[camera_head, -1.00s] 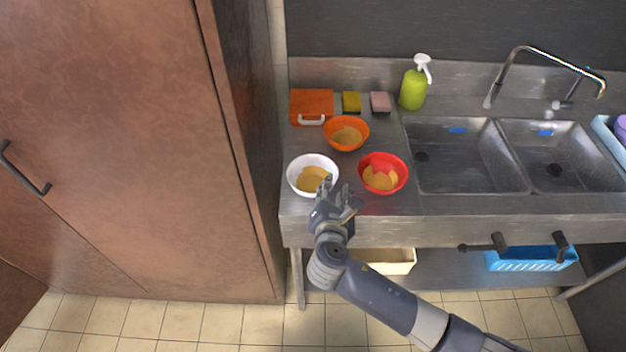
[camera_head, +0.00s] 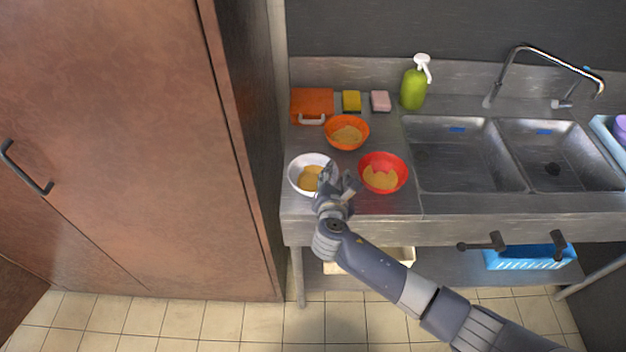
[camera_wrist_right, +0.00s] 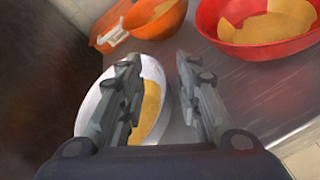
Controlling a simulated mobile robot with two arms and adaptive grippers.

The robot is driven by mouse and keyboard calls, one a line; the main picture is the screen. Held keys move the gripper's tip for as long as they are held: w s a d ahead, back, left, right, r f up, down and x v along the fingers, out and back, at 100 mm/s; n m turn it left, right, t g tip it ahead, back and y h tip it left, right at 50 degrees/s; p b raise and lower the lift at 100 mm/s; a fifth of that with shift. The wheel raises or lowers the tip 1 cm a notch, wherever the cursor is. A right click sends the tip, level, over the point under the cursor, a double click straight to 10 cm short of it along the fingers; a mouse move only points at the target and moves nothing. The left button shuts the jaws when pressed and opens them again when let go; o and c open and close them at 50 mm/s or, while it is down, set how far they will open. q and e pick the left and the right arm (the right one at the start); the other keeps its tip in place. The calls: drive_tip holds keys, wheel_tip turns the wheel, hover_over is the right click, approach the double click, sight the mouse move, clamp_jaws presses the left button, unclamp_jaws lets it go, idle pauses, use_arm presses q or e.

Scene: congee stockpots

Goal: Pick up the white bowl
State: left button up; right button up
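The white bowl (camera_head: 296,183) stands upright on the steel counter at the left, with something yellow-orange inside. My right gripper (camera_head: 339,178) is at the right, near side of this bowl, in front of part of its rim. In the right wrist view the gripper (camera_wrist_right: 156,95) is open. One finger lies over the white bowl (camera_wrist_right: 152,72) and the other is to the right, outside its rim, so the rim passes between them. I cannot tell whether either finger touches it. My left gripper is not in view.
A red bowl (camera_head: 399,170) stands close to the right of my gripper, and an orange bowl (camera_head: 364,141) stands behind. An orange box (camera_head: 312,103), sponges (camera_head: 351,101) and a green soap bottle (camera_head: 413,90) line the back. A tall brown cabinet (camera_head: 120,120) stands left; sinks (camera_head: 455,160) lie right.

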clamp_jaws()
